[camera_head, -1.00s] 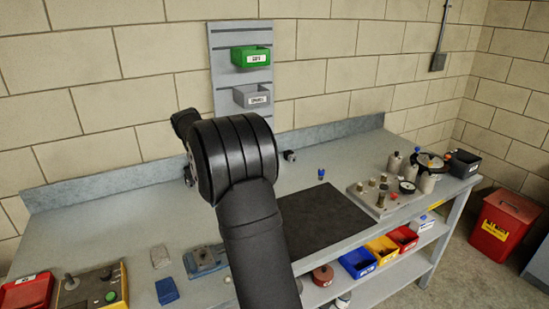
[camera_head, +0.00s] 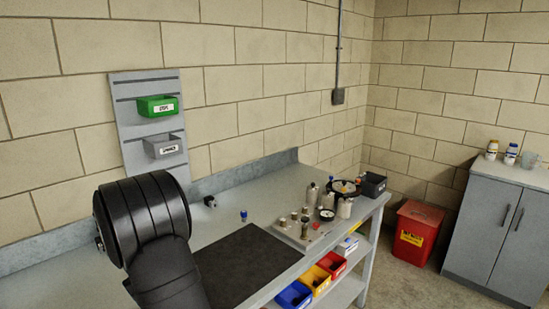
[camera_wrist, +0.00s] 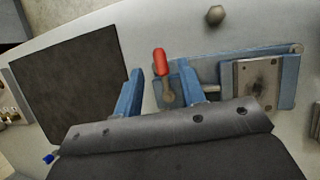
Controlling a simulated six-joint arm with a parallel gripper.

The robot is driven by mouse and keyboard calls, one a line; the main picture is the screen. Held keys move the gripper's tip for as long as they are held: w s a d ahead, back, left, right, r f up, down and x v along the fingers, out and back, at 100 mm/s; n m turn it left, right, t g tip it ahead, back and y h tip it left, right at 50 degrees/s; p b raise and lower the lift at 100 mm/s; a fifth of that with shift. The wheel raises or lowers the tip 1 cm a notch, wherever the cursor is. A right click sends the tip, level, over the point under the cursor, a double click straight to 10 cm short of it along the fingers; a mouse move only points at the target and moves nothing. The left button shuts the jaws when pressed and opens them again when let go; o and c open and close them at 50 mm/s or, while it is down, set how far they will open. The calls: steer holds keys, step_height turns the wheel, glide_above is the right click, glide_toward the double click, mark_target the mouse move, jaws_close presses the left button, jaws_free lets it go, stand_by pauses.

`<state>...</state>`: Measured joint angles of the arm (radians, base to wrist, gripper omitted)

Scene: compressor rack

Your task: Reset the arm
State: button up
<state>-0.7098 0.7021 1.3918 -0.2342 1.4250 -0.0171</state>
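My gripper (camera_wrist: 159,76) shows in the wrist view with its two blue fingers spread apart and nothing held between them. It hangs over the bench, above a blue fixture (camera_wrist: 288,85) with a metal plate. A red-handled lever (camera_wrist: 160,62) appears between the fingertips, apparently on or beside the fixture below; I cannot tell its distance. In the head view only black links of my arm show at lower left, and the gripper is hidden.
A dark mat (camera_head: 246,262) lies on the bench (camera_head: 283,185). A plate with metal fittings (camera_head: 306,230), bottles (camera_head: 312,194) and a dark bin (camera_head: 372,184) stand right of it. Green (camera_head: 158,106) and grey (camera_head: 164,145) bins hang behind. A red container (camera_head: 417,231) and grey cabinet (camera_head: 497,234) stand right.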

steer(key=shift+x, duration=1.3)
steer(key=shift+r, duration=0.15)
steer(key=v, duration=1.7)
steer(key=x, duration=1.6)
steer(key=shift+d+f, duration=0.15)
steer(key=shift+f, duration=0.1)
steer(key=shift+d+f, duration=0.15)
steer(key=shift+f, duration=0.2)
steer(key=shift+w+d+r+n+t, duration=0.15)
steer(key=shift+n+t, duration=0.15)
steer(key=shift+n, duration=0.35)
steer(key=shift+w+d+f+n+t, duration=0.15)
steer(key=shift+n+t, duration=0.15)
steer(key=shift+n, duration=0.35)
steer(key=shift+r, duration=0.1)
